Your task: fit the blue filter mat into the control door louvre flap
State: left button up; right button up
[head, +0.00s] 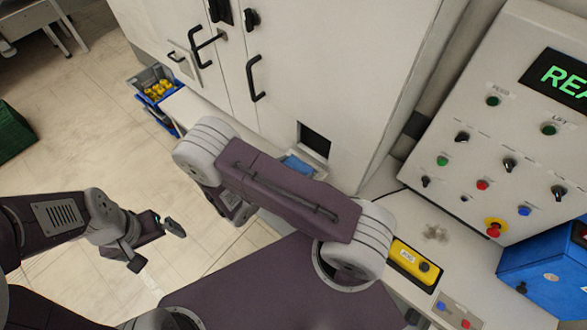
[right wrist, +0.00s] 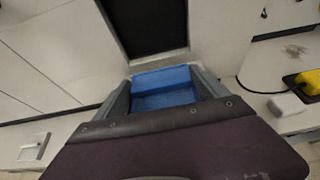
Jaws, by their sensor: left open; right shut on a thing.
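The blue filter mat (right wrist: 165,98) sits between the two grey fingers of my right gripper (right wrist: 163,80), which is shut on it. The mat also shows in the head view (head: 296,166), just below the dark louvre opening (head: 315,138) in the pale cabinet door. In the right wrist view the opening (right wrist: 147,25) lies straight beyond the mat, with a light flap edge (right wrist: 160,61) between them. I cannot tell whether the mat touches the flap. My right arm hides most of the right gripper in the head view. My left gripper (head: 156,246) is open and empty above the floor.
A control panel (head: 475,160) with knobs and buttons stands at the right, beside a blue box (head: 545,275). A yellow button box (head: 414,262) is on the pale ledge. Blue bins (head: 155,88) with yellow items stand at the back left. The left floor is mostly clear.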

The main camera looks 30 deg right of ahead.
jog(key=o, duration=1.2)
jog(key=shift+o, duration=0.2)
jog(key=shift+r+p, duration=0.3)
jog(key=shift+r, duration=0.05)
jog(key=shift+r+p, duration=0.6)
jog(key=shift+r, duration=0.05)
jog(key=shift+s+a+f+b, duration=0.1)
jog(key=shift+a+b, duration=0.2)
jog(key=shift+a, duration=0.1)
jog(key=shift+s+a+f+b, duration=0.1)
jog(key=shift+a+b, duration=0.15)
jog(key=shift+a, duration=0.1)
jog(key=b+v, duration=0.1)
jog(key=v, duration=0.9)
jog(key=s+d+r+m+g+y, duration=0.1)
jog(key=s+d+m+g+y, duration=0.1)
jog(key=s+m+g+y, duration=0.45)
jog(key=s+d+m+g+y, duration=0.1)
jog(key=d+m+y, duration=0.15)
jog(key=m, duration=0.65)
jog(key=w+r+m+t+y, duration=0.1)
jog(key=m, duration=0.1)
jog(key=w+r+m+t+y, duration=0.1)
jog(key=m, duration=0.1)
jog(key=w+r+m+t+y, duration=0.1)
jog(key=m, duration=0.2)
jog(key=shift+w+d+r+t+y, duration=0.1)
jog(key=shift+d+r+t+y, duration=0.05)
jog(key=shift+d+t+y, duration=0.15)
